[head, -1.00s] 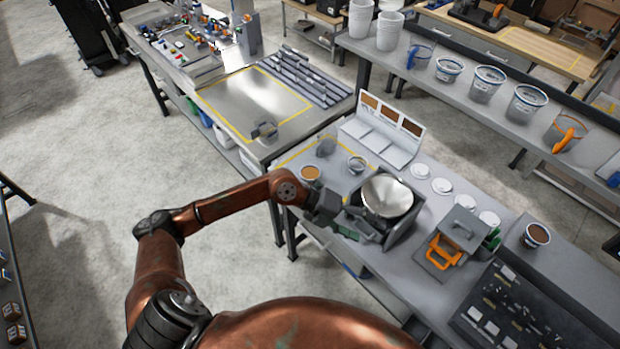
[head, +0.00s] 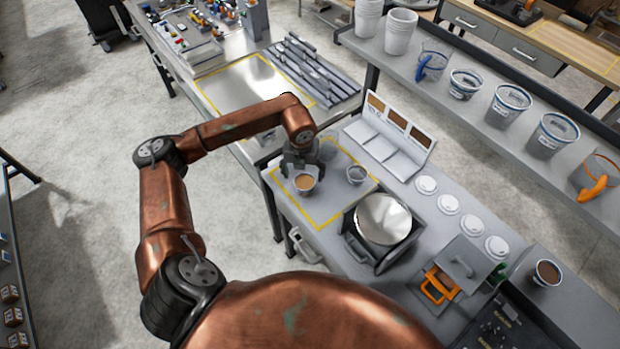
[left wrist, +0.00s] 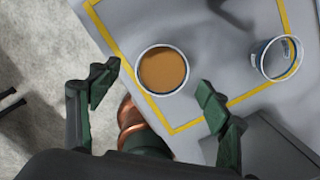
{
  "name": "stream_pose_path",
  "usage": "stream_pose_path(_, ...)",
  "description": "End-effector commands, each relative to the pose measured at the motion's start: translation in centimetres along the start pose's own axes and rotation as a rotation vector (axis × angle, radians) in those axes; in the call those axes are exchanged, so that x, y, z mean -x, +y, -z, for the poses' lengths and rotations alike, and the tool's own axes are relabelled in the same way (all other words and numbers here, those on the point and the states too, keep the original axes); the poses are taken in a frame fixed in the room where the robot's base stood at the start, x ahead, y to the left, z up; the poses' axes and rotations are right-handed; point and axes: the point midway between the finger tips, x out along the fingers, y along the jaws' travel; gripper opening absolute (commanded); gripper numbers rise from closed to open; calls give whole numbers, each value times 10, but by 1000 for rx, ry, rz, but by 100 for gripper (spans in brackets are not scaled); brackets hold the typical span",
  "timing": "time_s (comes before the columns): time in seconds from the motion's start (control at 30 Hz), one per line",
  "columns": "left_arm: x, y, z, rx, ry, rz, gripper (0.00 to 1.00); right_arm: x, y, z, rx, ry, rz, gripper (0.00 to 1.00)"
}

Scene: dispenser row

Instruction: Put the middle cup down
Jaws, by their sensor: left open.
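A cup (head: 305,184) with brown contents stands upright inside the yellow outline on the near end of the grey counter. It also shows in the left wrist view (left wrist: 162,71). A second, clear cup (head: 357,175) with no brown filling visible stands to its right, also seen in the left wrist view (left wrist: 277,58). A third cup (head: 547,273) with brown contents stands at far right. My left gripper (head: 299,163) is just behind the first cup; in the left wrist view its open fingers (left wrist: 157,96) spread on either side of that cup, with visible gaps. My right gripper is not in view.
A dispenser-like box with a shiny round top (head: 383,218) stands right of the cups. A grey tilted panel (head: 390,138) with brown swatches is behind. White lids (head: 448,204) line the counter. The shelf behind holds several buckets (head: 510,103).

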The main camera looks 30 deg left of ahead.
Motion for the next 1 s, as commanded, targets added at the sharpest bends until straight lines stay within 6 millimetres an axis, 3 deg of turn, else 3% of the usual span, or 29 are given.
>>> stream_pose_path(0.37, -35, 2, 4, 9, 4, -1, 71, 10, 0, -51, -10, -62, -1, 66)
stream_pose_path(0.47, -49, -2, 5, 7, 5, 0, 71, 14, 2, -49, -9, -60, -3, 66)
stream_pose_path(0.63, -71, -3, 4, 6, 3, 0, 71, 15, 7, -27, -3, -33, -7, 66)
stream_pose_path(0.87, -74, -4, 4, 4, 1, 0, 71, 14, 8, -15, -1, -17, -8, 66)
stream_pose_path(1.0, -74, -4, 4, 4, 1, 0, 61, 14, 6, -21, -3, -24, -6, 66)
